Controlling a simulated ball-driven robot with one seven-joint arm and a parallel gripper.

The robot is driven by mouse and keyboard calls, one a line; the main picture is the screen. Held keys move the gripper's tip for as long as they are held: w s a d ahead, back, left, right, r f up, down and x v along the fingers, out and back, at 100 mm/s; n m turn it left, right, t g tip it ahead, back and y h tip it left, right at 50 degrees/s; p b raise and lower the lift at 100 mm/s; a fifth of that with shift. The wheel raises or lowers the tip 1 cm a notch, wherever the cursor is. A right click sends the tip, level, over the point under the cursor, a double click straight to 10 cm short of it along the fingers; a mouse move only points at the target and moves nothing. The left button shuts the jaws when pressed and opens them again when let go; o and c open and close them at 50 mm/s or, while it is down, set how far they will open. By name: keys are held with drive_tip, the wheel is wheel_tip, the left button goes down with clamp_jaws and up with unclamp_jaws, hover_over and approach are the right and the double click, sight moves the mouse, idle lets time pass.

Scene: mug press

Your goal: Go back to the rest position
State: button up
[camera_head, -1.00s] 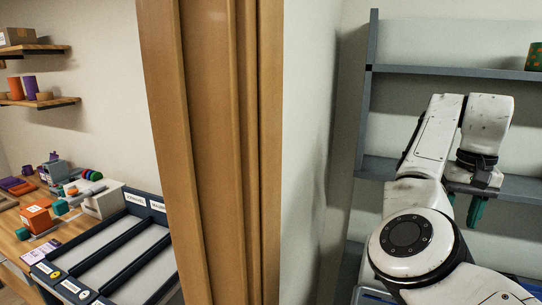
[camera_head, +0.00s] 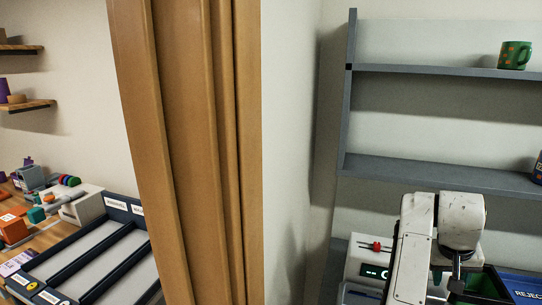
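My gripper (camera_head: 456,287) hangs down at the bottom edge of the picture, in front of the grey shelf unit and the white device. My white wrist and forearm are folded just above it. Its fingers are mostly hidden or cut off, so I cannot tell whether they are open or shut or whether anything is between them.
A green mug with orange spots (camera_head: 514,55) stands on the upper shelf (camera_head: 430,70). A white device (camera_head: 366,258) with a red knob and a blue bin marked REJECT (camera_head: 522,286) lie low around my arm. A wooden door frame (camera_head: 185,150) divides the view; a divided tray (camera_head: 95,262) is at left.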

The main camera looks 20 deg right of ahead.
drive_tip(key=s+a+f+n+t+y, duration=0.1)
drive_tip(key=s+a+f+n, duration=0.1)
drive_tip(key=s+a+f, duration=0.55)
drive_tip(key=s+a+f+n+t+y, duration=0.2)
drive_tip(key=s+a+f+n, duration=0.15)
drive_tip(key=a, duration=0.65)
drive_tip(key=s+a+f+n+t+y, duration=0.1)
drive_tip(key=s+a+f+n, duration=0.1)
drive_tip(key=s+a+f, duration=0.5)
drive_tip(key=s+f+g+b, duration=0.4)
drive_tip(key=s+f+b, duration=0.5)
drive_tip(key=f, duration=0.4)
drive_tip(key=shift+d+f+m+b, duration=0.3)
drive_tip(key=shift+f+m+b, duration=0.05)
drive_tip(key=shift+b, duration=0.15)
drive_tip(key=shift+o, duration=0.3)
idle(1.1)
